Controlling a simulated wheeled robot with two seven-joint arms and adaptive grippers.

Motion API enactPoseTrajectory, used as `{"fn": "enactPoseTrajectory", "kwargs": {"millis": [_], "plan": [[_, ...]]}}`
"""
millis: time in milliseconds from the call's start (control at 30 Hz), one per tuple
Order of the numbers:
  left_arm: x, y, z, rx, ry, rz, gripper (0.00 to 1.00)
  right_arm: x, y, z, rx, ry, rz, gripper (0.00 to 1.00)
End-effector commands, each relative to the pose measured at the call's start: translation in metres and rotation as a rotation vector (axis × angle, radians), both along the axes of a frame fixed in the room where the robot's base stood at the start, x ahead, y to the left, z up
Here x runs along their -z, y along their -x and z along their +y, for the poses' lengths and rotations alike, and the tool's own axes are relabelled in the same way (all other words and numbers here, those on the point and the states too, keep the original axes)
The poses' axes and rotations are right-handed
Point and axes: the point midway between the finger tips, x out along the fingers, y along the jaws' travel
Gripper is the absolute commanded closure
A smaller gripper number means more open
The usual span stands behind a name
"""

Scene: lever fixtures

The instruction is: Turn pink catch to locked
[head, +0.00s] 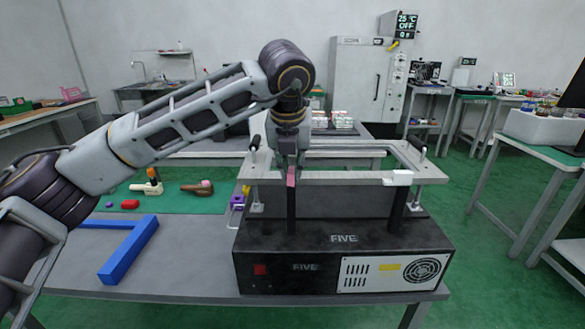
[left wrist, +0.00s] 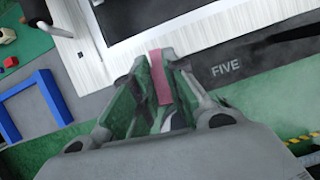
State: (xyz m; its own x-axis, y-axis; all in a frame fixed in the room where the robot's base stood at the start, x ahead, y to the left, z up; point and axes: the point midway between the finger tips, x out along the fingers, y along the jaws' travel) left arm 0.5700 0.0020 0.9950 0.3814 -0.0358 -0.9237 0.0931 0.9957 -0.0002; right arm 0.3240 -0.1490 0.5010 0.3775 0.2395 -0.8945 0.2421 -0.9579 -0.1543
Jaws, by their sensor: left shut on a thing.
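The pink catch (head: 291,179) is a small upright bar at the front edge of the light grey frame on top of the black box marked FIVE. In the left wrist view the pink catch (left wrist: 159,76) stands between my fingers. My left gripper (head: 290,168) comes down from above and is shut on it; its fingers also show in the left wrist view (left wrist: 158,92). The fingers hide part of the catch, and I cannot tell whether it is locked. My right gripper is not in view.
A white block (head: 398,178) sits on the frame's front right. Black upright handles (head: 422,153) rise at the frame's sides. A blue angled bar (head: 130,250), a purple piece (head: 237,203) and small loose items lie to the left.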

Motion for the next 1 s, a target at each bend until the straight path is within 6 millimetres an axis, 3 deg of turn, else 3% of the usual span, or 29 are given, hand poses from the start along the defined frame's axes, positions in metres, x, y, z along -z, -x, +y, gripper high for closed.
{"fn": "enactPoseTrajectory", "kwargs": {"millis": [233, 733, 767, 800, 900, 1000], "plan": [[-0.0001, -0.0001, 0.0011, -0.087, 0.000, 0.000, 1.00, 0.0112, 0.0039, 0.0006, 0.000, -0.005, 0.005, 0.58], [-0.0002, -0.0001, 0.0015, -0.110, 0.000, 0.001, 1.00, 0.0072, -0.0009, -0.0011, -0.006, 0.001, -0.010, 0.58], [-0.0001, -0.0001, 0.0015, -0.110, 0.000, 0.001, 0.84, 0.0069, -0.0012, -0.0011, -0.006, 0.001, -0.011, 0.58], [-0.0001, -0.0001, 0.0015, -0.110, 0.000, 0.001, 0.79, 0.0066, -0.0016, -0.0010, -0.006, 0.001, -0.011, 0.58], [-0.0001, -0.0001, 0.0015, -0.110, 0.000, 0.001, 0.67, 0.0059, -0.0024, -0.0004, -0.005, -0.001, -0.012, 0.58], [0.0000, 0.0000, 0.0015, -0.109, 0.000, 0.001, 0.64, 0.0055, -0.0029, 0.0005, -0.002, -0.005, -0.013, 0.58]]}}
